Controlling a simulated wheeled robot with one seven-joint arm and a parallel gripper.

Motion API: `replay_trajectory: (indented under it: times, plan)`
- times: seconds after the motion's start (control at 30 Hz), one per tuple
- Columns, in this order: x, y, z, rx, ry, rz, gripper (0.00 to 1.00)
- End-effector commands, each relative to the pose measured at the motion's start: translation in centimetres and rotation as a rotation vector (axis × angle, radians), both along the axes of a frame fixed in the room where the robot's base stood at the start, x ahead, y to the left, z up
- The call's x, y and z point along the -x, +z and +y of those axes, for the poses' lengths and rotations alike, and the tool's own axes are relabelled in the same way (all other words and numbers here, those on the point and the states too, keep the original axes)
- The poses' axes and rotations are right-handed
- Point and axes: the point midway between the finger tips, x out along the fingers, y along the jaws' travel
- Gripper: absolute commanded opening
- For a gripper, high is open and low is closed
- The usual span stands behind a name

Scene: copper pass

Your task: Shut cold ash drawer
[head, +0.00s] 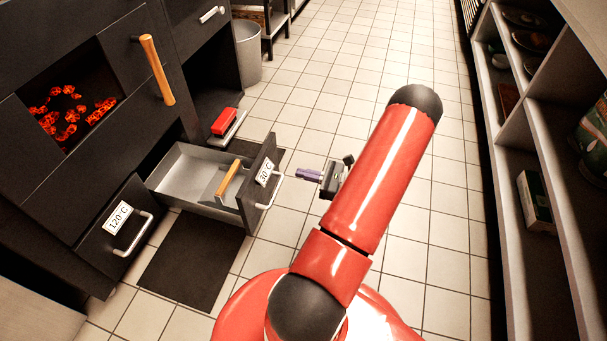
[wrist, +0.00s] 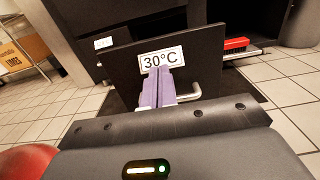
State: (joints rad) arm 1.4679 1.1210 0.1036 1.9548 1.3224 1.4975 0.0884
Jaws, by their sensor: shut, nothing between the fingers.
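The cold ash drawer (head: 184,176), labelled 30°C, stands pulled out of the black oven front in the head view. A wooden-handled tool (head: 229,181) lies inside it. Its dark front panel (wrist: 122,72) fills the middle of the wrist view, with the label and a metal bar handle (wrist: 188,93). My gripper (head: 300,173) is shut and empty, just in front of the drawer front. In the wrist view, its purple fingers (wrist: 158,88) overlap the front below the label, left of most of the handle. I cannot tell whether they touch it.
A second drawer (head: 115,225) labelled 120°C appears closed at left. Glowing coals (head: 72,115) sit in the oven opening above. A dark mat (head: 192,262) lies beneath. A red brush (head: 225,122) is behind the open drawer. Shelves (head: 545,150) stand right; tiled floor between is clear.

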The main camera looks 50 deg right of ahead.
Motion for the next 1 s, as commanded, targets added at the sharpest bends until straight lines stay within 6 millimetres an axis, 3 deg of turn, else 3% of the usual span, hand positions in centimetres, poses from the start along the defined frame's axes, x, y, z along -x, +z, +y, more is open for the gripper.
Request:
replay_trajectory:
  times: [0.3,0.5,1.0]
  plan:
    - [-6.4,0.0,2.8,-0.001,0.005,-0.001,0.0]
    - [-9.1,0.0,3.8,0.0,0.004,0.0,0.0]
    - [-10.1,0.0,4.2,0.0,0.002,0.001,0.0]
